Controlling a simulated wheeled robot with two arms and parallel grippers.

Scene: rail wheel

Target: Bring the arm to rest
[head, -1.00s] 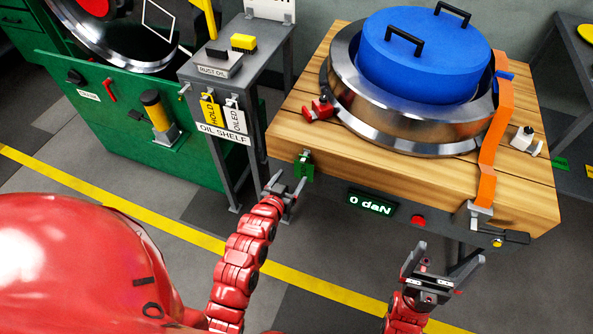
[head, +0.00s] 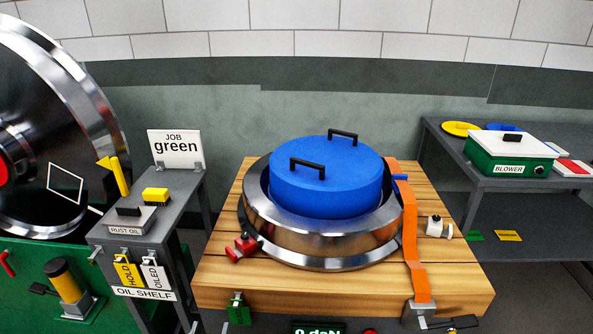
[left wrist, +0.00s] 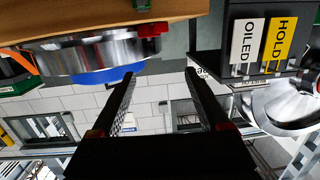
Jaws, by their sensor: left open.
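My left gripper (left wrist: 160,75) shows in the left wrist view, its two dark fingers apart with nothing between them. That view is upside down. The wheel's steel ring (left wrist: 90,48) and the wooden table (left wrist: 90,20) are at its upper left. Neither arm shows in the head view. There the steel ring (head: 320,240) lies on the wooden table (head: 220,275), with a blue round block (head: 330,180) with two black handles in it. An orange strap (head: 411,235) runs down at its right.
The oil shelf (head: 185,190) stands left of the table, with HOLD (head: 126,273) and OILED (head: 153,275) tags. A large steel wheel (head: 85,85) is at far left. A dark bench (head: 450,165) with a blower box (head: 510,155) is at the right.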

